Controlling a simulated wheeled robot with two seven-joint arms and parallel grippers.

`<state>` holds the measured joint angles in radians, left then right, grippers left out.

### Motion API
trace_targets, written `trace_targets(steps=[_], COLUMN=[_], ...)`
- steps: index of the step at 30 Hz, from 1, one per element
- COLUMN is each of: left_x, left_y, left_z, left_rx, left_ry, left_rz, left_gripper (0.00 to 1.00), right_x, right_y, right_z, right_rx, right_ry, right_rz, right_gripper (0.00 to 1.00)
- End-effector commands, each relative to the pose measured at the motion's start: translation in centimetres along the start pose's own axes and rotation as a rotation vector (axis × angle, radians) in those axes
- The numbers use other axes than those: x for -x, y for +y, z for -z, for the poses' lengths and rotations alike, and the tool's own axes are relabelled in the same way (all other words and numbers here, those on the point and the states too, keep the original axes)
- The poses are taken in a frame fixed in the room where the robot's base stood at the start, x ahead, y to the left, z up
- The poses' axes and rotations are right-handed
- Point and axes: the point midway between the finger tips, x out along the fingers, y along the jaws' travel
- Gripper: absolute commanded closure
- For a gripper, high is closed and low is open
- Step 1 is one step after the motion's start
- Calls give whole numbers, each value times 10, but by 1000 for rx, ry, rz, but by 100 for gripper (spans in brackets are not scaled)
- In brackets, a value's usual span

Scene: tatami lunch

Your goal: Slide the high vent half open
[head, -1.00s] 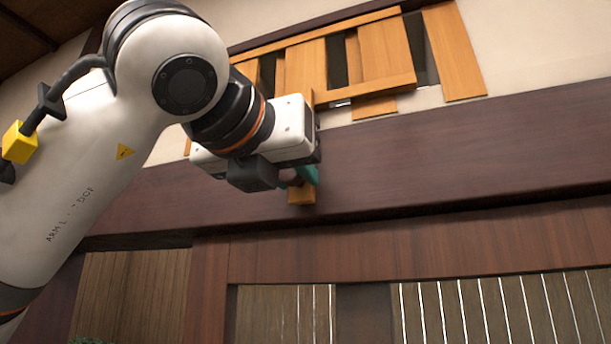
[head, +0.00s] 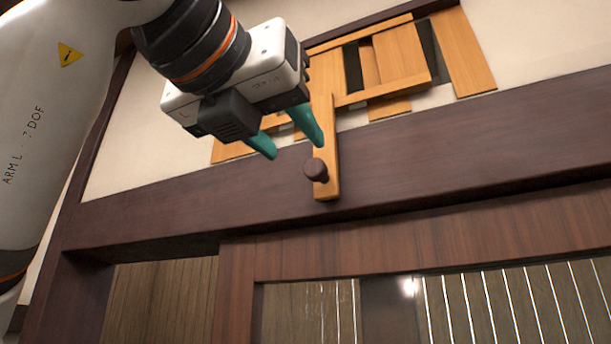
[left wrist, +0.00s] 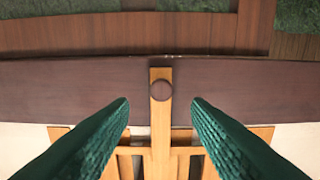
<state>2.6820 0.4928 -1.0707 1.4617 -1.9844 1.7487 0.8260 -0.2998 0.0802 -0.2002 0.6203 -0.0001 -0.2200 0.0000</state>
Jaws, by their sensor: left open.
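The high vent (head: 400,58) is a light-wood slatted panel on the upper wall, with dark gaps showing between some slats. A wooden handle bar (head: 326,130) hangs down from it over the dark beam and ends in a round dark knob (head: 316,169). My left gripper (head: 291,150) is open, its two green fingers apart, above and left of the knob and not holding it. The left part of the vent is hidden behind my gripper. My right gripper is not in view.
A dark wooden beam (head: 440,158) runs across the wall under the vent. Below it are a wooden frame and slatted panels (head: 500,305). Pale wall (head: 545,40) lies right of the vent.

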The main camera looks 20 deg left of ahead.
Motion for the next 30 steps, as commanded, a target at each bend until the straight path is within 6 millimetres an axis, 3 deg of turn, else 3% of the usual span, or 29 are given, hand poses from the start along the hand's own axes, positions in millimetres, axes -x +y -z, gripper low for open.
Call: trace_targets(steps=[3, 9, 30], left_x=[22, 40, 41], left_y=[0, 1, 0], left_z=[-3, 0, 1], left_rx=[0, 0, 0], left_ry=[3, 0, 0], left_rz=[0, -1, 0], left_gripper=[56, 56, 56], right_x=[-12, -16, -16], right_y=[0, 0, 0], right_z=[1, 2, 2], right_rx=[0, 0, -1], right_ry=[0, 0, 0], right_rz=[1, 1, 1], right_gripper=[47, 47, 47])
